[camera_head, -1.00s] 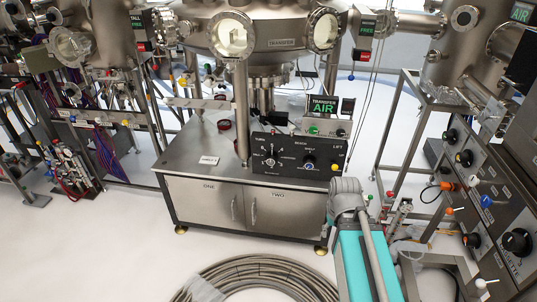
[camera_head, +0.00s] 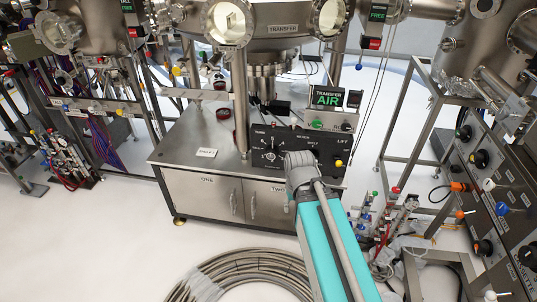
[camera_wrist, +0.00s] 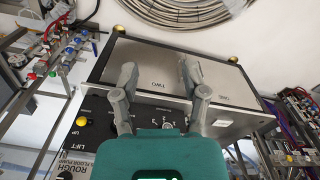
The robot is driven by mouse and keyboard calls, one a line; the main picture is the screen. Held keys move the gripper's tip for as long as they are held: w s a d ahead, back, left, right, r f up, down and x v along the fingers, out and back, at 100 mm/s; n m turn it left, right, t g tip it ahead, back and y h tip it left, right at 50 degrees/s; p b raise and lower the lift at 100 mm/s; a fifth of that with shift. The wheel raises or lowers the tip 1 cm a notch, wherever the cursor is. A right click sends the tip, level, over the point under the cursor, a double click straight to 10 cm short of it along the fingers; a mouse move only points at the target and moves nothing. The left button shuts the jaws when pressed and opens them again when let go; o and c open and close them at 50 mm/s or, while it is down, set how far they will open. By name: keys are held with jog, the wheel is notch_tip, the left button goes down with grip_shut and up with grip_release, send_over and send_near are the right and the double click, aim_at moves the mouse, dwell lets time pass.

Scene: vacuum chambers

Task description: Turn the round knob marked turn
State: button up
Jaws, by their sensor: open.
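In the head view my arm hides the panel's middle.
A yellow knob (camera_head: 338,163) is at the panel's right end. A lit AIR sign (camera_head: 326,98) stands above it. A coiled hose (camera_head: 240,275) lies on the floor in front. A second slanted panel with knobs (camera_head: 495,170) stands at the right.

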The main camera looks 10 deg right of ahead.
jog(key=shift+d, duration=0.15)
